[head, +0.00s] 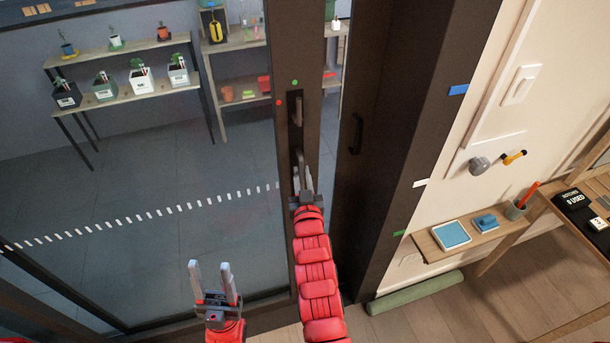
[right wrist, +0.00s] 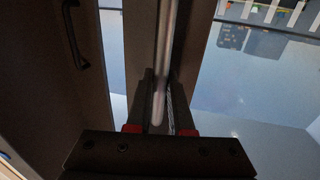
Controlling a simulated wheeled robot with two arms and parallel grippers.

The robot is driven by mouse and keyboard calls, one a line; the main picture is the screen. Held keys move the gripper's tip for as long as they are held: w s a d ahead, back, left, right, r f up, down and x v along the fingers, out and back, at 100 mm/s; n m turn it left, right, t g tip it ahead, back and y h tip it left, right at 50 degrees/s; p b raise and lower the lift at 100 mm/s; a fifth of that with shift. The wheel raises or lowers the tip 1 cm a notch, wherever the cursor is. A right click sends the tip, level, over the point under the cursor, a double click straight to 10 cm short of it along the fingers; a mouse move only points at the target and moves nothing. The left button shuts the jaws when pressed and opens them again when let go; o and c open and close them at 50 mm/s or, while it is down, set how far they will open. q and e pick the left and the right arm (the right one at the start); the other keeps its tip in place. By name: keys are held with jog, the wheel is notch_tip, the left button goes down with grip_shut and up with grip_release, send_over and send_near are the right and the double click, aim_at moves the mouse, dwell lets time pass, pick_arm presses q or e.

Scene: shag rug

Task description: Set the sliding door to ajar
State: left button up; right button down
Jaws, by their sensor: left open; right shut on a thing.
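The sliding door is a tall dark-framed glass panel (head: 150,185) with a dark right stile. A strip of the room behind shows between this stile and the dark jamb (head: 385,150) on the right, so there is a narrow gap. A dark handle (head: 297,110) is on the stile. My right gripper (head: 302,176) is shut on the handle's lower part. In the right wrist view a pale upright bar (right wrist: 165,50) runs between the fingers (right wrist: 160,98), partly hidden by them. My left gripper (head: 213,272) is open and empty, low in front of the glass.
A second dark handle (head: 356,134) is on the jamb side. Blue (head: 458,89), white (head: 420,183) and green (head: 399,233) tags mark the right frame. Shelves with plants stand behind the glass.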

jog(key=c, duration=0.8)
grip_release()
jog(key=shift+s+f, duration=0.15)
jog(key=shift+s, duration=0.3)
jog(key=s+d+b, duration=0.2)
jog(key=s+b, duration=0.2)
jog(key=s, duration=1.2)
jog(key=shift+d+r+b, duration=0.15)
jog(key=shift+r+b, duration=0.05)
jog(key=shift+b, duration=0.2)
